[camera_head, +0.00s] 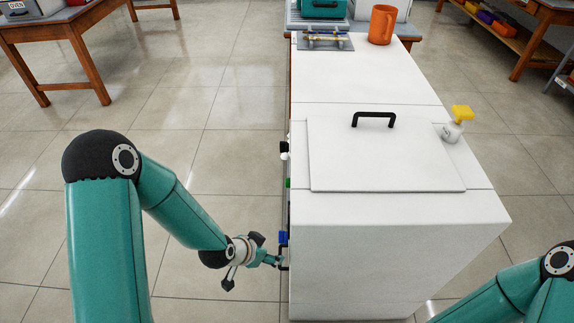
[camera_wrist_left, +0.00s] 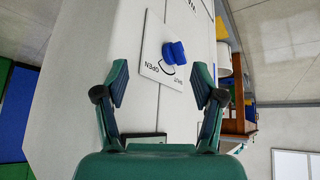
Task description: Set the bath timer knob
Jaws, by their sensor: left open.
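A blue knob (camera_wrist_left: 174,54) sits on a white plate (camera_wrist_left: 150,65) marked OPEN, with a curved black line and a second, unclear word, in the left wrist view. In the head view a blue part (camera_head: 283,237) shows on the left side of the white cabinet (camera_head: 390,240). My left gripper (camera_head: 279,259) is at that side, close to the blue part. In the left wrist view its two fingers (camera_wrist_left: 160,90) are spread apart and empty, with the blue knob ahead between them and apart from them. I cannot tell which control is the bath timer knob. My right gripper is out of view.
A white lid (camera_head: 375,160) with a black handle (camera_head: 373,118) lies on the cabinet, beside a white bottle with a yellow top (camera_head: 460,118). Small white and green parts (camera_head: 287,183) stick out of the cabinet's left side. The floor (camera_head: 230,130) left of the cabinet is clear.

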